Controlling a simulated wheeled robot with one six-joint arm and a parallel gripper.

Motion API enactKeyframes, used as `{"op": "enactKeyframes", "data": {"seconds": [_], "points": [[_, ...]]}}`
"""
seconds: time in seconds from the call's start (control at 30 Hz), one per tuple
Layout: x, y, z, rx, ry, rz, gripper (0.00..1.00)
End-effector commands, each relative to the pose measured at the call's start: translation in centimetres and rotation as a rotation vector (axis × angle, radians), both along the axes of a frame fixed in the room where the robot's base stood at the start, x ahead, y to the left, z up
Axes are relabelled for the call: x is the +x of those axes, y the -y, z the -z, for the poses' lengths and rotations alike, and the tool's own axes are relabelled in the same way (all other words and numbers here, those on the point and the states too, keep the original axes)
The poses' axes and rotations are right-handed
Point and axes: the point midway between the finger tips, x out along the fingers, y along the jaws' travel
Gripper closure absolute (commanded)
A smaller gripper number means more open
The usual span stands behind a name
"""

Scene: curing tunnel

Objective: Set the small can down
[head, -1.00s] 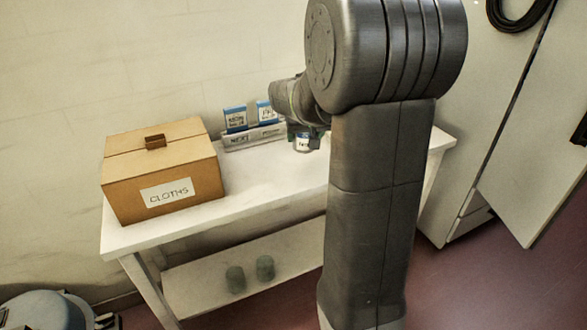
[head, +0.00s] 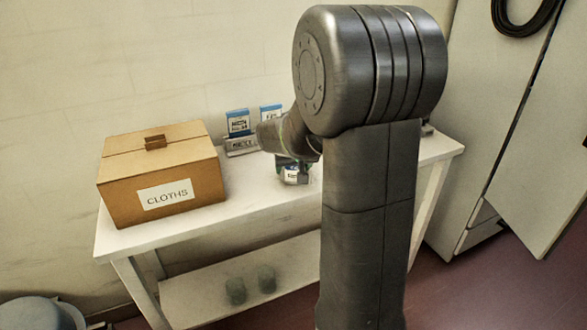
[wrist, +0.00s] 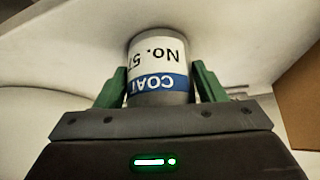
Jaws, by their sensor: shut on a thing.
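The small can (wrist: 158,68) is grey with a white and blue label reading "COAT" and "No. 5", upside down in the wrist view. My gripper (wrist: 160,90) has its green fingers on both sides of the can and is shut on it. In the head view the can (head: 292,175) is at the white table (head: 245,205), right of the cloths box. My arm hides part of the gripper there. I cannot tell whether the can's base touches the tabletop.
A cardboard box labelled "CLOTHS" (head: 160,180) stands on the table's left end. Blue-and-white packets (head: 238,122) stand in a holder at the back. Two cups (head: 236,290) are on the lower shelf. Bare tabletop lies between the box and the can.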

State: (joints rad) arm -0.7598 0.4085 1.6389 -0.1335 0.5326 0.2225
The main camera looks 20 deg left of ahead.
Motion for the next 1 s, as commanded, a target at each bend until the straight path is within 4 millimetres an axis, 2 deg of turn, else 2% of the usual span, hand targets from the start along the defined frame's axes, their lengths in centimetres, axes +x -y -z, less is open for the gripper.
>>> {"op": "enactKeyframes", "data": {"seconds": [0.33,0.37,0.47,0.77,0.87,1.0], "points": [[0.0,0.0,0.4,0.002,0.002,0.0,0.68],[0.0,0.0,0.4,0.001,0.002,0.0,0.32],[0.0,0.0,0.3,0.001,0.002,0.0,0.15],[0.0,0.0,0.2,0.001,0.002,0.0,0.15],[-0.1,0.1,-0.4,0.001,0.003,-0.001,0.15],[-1.1,0.8,-2.4,0.004,0.005,-0.001,0.15]]}}
